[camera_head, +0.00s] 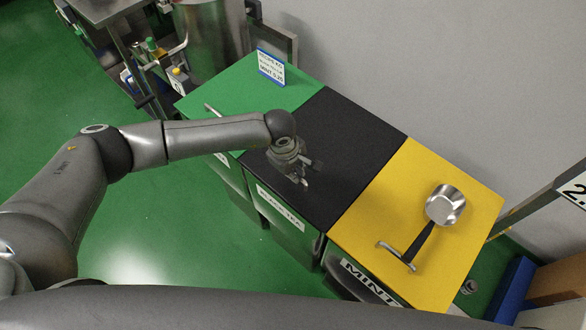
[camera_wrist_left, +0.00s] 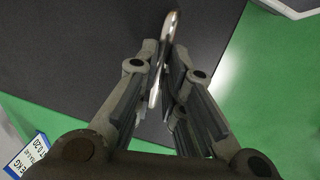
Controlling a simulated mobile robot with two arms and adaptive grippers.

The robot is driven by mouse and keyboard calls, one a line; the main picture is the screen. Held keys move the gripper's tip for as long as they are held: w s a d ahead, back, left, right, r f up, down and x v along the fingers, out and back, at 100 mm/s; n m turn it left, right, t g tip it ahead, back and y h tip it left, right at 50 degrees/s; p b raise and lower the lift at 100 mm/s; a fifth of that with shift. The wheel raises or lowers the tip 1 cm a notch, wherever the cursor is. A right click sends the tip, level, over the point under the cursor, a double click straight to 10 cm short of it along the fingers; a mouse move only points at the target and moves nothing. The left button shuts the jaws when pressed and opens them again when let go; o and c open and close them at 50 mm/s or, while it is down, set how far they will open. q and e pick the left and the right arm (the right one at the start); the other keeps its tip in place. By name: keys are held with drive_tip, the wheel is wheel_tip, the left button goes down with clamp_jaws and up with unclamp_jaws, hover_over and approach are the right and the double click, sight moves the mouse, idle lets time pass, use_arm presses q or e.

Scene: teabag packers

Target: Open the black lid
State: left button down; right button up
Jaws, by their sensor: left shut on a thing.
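The black lid (camera_head: 345,135) lies flat and closed between the green and yellow lids, and it fills the upper part of the left wrist view (camera_wrist_left: 80,60). My left gripper (camera_head: 302,181) is at the lid's front edge. In the left wrist view its fingers are shut on the thin metal handle (camera_wrist_left: 168,28) of the black lid. The handle is mostly hidden by the gripper in the head view. My right gripper is not in view.
The green lid (camera_head: 235,90) with a recipe sign (camera_head: 271,68) is on the left. The yellow lid (camera_head: 415,200) on the right carries a metal scoop (camera_head: 445,205) and has its own handle (camera_head: 393,255). A grey wall stands behind the bins. Green floor is open at left.

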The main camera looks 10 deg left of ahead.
use_arm(q)
drive_tip(key=w+d+r+b, duration=0.1)
drive_tip(key=w+d+r, duration=0.1)
drive_tip(key=r, duration=0.5)
drive_tip(key=w+d+r+g+y+b, duration=0.1)
drive_tip(key=w+d+r+b, duration=0.1)
drive_tip(key=r, duration=0.4)
drive_tip(key=w+d+r+g+b, duration=0.1)
drive_tip(key=w+d+r, duration=0.1)
drive_tip(key=w+r, duration=0.2)
drive_tip(key=shift+w+d+r, duration=0.2)
drive_tip(key=shift+w+r, duration=0.05)
drive_tip(key=shift+r, duration=1.6)
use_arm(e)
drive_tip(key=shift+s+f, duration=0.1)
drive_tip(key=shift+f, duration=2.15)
use_arm(q)
drive_tip(key=shift+b, duration=0.3)
